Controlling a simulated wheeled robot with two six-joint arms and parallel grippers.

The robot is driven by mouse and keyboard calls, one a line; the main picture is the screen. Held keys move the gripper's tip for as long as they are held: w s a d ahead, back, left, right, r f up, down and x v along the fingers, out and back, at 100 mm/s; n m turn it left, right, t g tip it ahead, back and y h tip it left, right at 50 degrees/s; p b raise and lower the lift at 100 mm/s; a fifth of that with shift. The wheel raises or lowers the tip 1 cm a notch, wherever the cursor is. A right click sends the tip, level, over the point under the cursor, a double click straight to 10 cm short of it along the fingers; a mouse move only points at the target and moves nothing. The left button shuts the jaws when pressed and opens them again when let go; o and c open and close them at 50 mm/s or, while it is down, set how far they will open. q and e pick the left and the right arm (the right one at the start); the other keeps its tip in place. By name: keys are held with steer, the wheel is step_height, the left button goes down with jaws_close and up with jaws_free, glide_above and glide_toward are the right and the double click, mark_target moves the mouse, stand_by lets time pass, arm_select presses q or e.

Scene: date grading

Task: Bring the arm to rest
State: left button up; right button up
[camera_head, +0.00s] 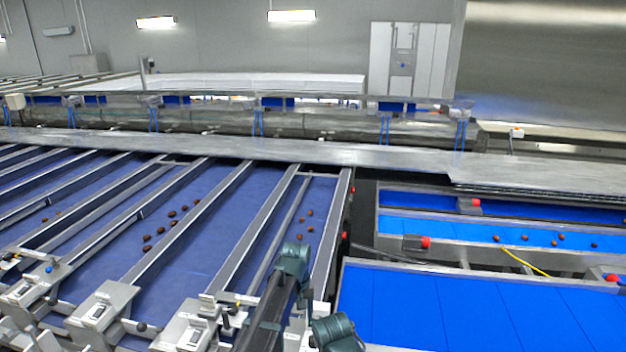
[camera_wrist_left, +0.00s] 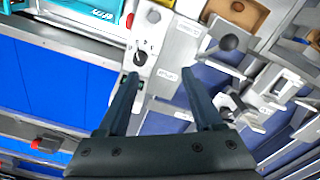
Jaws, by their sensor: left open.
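My left arm (camera_head: 293,262) shows low in the middle of the head view as dark green joints and a dark link, in front of the sorting lanes. Its fingertips cannot be made out there. In the left wrist view my left gripper (camera_wrist_left: 161,76) has its two dark fingers spread apart with nothing between them. Beyond the fingers lies a pale control panel (camera_wrist_left: 158,60) with a black knob and a red button. I cannot tell how far the fingers are from it. My right gripper is not in view.
Blue lanes (camera_head: 215,215) with metal dividers carry loose brown dates (camera_head: 160,230). Metal fittings (camera_head: 100,310) line their near ends. A bright blue belt (camera_head: 470,305) at the right is bare. In the left wrist view, a brown tray (camera_wrist_left: 255,18) and a teal container (camera_wrist_left: 108,5) are near the top edge.

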arm_select(q)
steer(key=s+a+m, duration=0.3)
steer(key=s+a, duration=1)
steer(key=s, duration=0.4)
steer(key=s+d+f+m+b, duration=0.2)
steer(key=d+f+b, duration=0.3)
steer(key=f+b, duration=0.7)
steer(key=s+d+f+m+y+b, duration=0.1)
steer(key=s+d+f+b, duration=0.3)
steer(key=f+b, duration=0.8)
steer(key=shift+s+d+m, duration=0.25)
steer(key=shift+d+m, duration=0.15)
steer(key=shift+d, duration=0.55)
